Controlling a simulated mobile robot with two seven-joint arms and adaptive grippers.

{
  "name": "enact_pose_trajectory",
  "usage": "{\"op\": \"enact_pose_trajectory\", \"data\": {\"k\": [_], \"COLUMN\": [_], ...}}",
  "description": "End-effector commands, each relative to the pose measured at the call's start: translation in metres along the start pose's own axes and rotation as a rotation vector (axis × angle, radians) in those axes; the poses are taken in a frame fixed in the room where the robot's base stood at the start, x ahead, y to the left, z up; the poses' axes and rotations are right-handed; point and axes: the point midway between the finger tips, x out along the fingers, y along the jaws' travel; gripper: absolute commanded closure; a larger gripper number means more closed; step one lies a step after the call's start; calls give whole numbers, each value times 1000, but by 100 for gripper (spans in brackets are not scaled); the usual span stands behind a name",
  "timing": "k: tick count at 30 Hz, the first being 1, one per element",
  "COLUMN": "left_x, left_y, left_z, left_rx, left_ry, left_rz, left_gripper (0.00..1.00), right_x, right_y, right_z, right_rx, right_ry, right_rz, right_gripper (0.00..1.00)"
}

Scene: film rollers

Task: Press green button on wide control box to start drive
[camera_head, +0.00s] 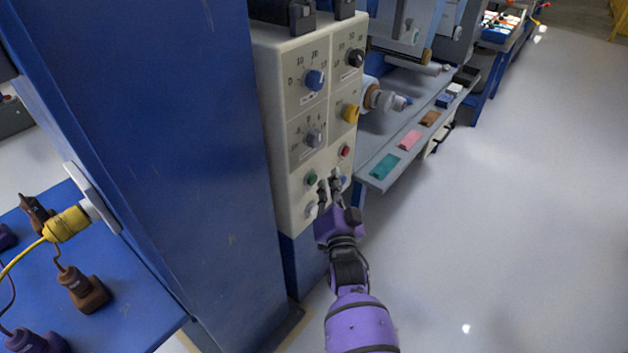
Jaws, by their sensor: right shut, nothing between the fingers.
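The wide control box (292,130) is a cream panel with several knobs and small buttons, mounted beside a blue column. The green button (311,178) is on its lower left part. A red button (345,151) is up and to the right of it. My right gripper (329,184) is shut and empty at the lower part of the panel, just right of and slightly below the green button. Its fingers partly cover the lower buttons. I cannot tell whether the fingertips touch the panel. My left gripper is not in view.
The blue column (180,130) stands left of the box. A blue table (130,318) with plugs and a yellow connector (66,224) is at the lower left. A grey shelf (380,182) with coloured pieces juts out to the right. The floor (510,220) at right is clear.

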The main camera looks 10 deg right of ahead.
Motion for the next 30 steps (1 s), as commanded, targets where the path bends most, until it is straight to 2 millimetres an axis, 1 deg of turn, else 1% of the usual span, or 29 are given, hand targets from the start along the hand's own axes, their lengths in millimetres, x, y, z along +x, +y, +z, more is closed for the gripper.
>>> {"op": "enact_pose_trajectory", "data": {"k": [11, 19, 30], "left_x": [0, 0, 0], "left_y": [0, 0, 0], "left_z": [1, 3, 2], "left_rx": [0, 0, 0], "left_ry": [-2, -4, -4], "left_rz": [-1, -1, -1], "left_gripper": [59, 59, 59], "right_x": [0, 6, 6], "right_y": [0, -4, -5], "right_z": [0, 4, 4], "right_rx": [0, 0, 0], "right_ry": [0, 0, 0], "right_rz": [0, 0, 0], "right_gripper": [100, 100, 100]}}
